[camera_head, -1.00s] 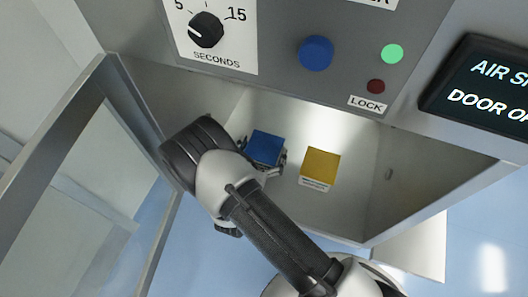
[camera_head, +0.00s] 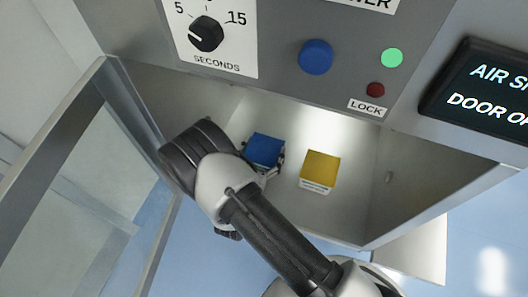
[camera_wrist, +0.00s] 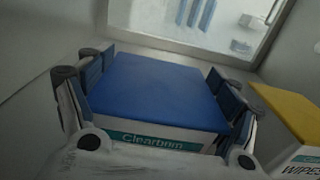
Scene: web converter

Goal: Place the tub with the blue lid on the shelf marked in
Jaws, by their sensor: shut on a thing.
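The tub with the blue lid (camera_head: 264,149) is inside the open chamber, left of a yellow-lidded tub. No shelf marked "in" can be made out.
The yellow-lidded tub (camera_head: 320,168) stands close on the right. The chamber (camera_head: 400,175) has walls around both tubs, and its glass door (camera_head: 110,180) hangs open on the left. Above are a dial (camera_head: 206,34), a blue button (camera_head: 316,57), a lit green lamp (camera_head: 392,58) and a display (camera_head: 485,88).

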